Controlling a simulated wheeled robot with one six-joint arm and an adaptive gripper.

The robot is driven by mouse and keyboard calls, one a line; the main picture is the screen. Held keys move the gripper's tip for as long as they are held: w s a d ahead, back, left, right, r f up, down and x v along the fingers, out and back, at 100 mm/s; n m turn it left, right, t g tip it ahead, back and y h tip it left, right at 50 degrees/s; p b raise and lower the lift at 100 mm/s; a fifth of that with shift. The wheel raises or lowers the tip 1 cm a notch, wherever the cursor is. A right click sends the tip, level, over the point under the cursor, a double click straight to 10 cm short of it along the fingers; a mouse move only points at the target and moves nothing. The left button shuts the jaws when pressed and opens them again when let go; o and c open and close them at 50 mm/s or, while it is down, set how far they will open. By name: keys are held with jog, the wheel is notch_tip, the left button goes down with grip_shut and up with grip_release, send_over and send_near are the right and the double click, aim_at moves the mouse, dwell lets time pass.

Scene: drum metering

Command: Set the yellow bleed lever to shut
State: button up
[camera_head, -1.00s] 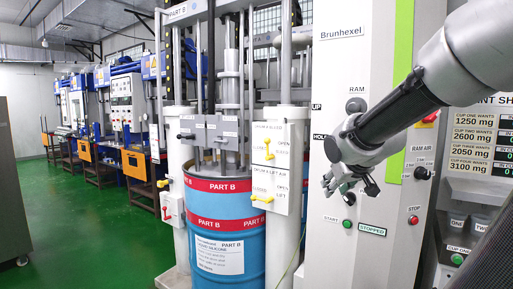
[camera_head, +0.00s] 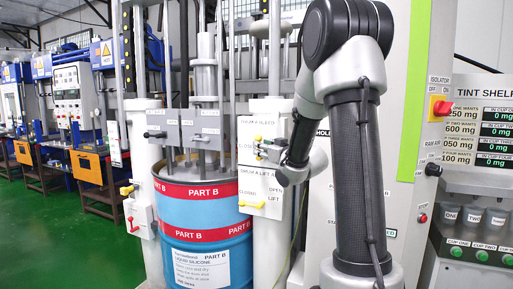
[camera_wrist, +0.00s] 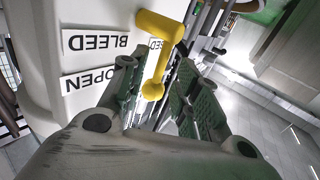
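The yellow bleed lever (camera_head: 258,141) is on the upper part of a white panel on a post beside the blue drum. In the wrist view the lever (camera_wrist: 153,65) has a round knob end that lies between the two fingers of my gripper (camera_wrist: 157,72). The fingers are apart, with gaps visible beside the lever. BLEED and OPEN labels appear upside down to its left. In the head view my gripper (camera_head: 268,150) is at the lever and partly covers it and its labels. I cannot tell the lever's exact setting.
A second yellow lever (camera_head: 251,204) is lower on the same panel. The blue drum (camera_head: 205,215) with red bands stands to the left. A grey cabinet with a red and yellow isolator (camera_head: 441,108) and a tint shelf (camera_head: 480,190) stand at right.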

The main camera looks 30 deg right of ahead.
jog(key=shift+w+a, duration=0.15)
jog(key=shift+w, duration=1.55)
grip_shut()
